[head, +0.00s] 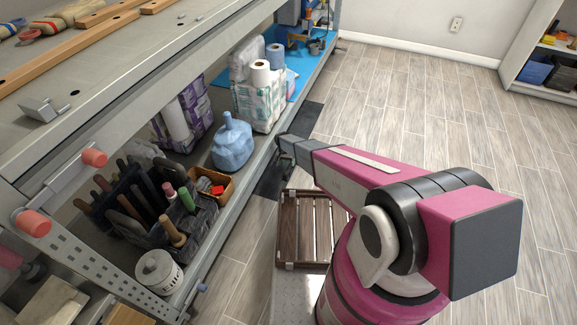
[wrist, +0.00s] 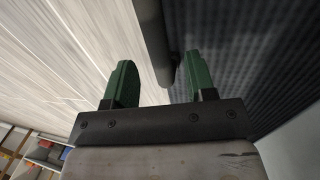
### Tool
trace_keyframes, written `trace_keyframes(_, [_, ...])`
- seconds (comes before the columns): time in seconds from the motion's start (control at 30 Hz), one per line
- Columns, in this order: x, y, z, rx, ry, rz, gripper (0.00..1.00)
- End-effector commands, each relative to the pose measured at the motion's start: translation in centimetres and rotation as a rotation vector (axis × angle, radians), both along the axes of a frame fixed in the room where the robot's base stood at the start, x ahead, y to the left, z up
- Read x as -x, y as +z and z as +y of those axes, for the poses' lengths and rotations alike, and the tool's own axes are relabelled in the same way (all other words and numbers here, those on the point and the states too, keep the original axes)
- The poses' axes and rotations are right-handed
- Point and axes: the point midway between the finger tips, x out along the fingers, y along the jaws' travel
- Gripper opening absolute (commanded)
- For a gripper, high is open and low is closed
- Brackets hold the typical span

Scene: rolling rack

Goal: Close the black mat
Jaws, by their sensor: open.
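The black mat (head: 309,117) lies flat on the floor along the foot of the rack in the head view, partly hidden by my arm. In the wrist view its dark ribbed surface (wrist: 262,50) fills the right side, ending in a thick rounded dark edge. My gripper (head: 287,161) is low over the mat beside the rack, mostly hidden by my arm in the head view. In the wrist view my gripper (wrist: 160,78) has its green fingers spread apart, with the end of the rounded edge between them. I cannot tell whether a finger touches it.
The rack's lower shelf (head: 215,250) stands close to the left, holding a tool caddy (head: 160,213), a blue jug (head: 232,142) and paper rolls. The plank floor (head: 440,115) to the right is clear.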

Motion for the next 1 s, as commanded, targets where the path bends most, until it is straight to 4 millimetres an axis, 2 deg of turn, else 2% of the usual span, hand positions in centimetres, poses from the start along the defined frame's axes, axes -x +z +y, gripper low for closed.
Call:
trace_keyframes(0.03, [0.0,1.1,0.2,-0.001,0.0,-0.002,0.51])
trace_keyframes(0.2, [-0.1,4.3,0.9,-0.001,0.0,-0.002,0.51])
trace_keyframes(0.4, [-0.4,7.2,1.5,-0.002,0.0,-0.002,0.51])
trace_keyframes(0.53, [-0.5,7.8,1.6,-0.003,0.0,-0.002,0.51])
trace_keyframes(0.8, [-0.5,7.8,1.6,-0.004,0.0,-0.001,0.51])
trace_keyframes(1.0, [0.7,7.6,-0.2,-0.125,0.004,-0.016,0.51])
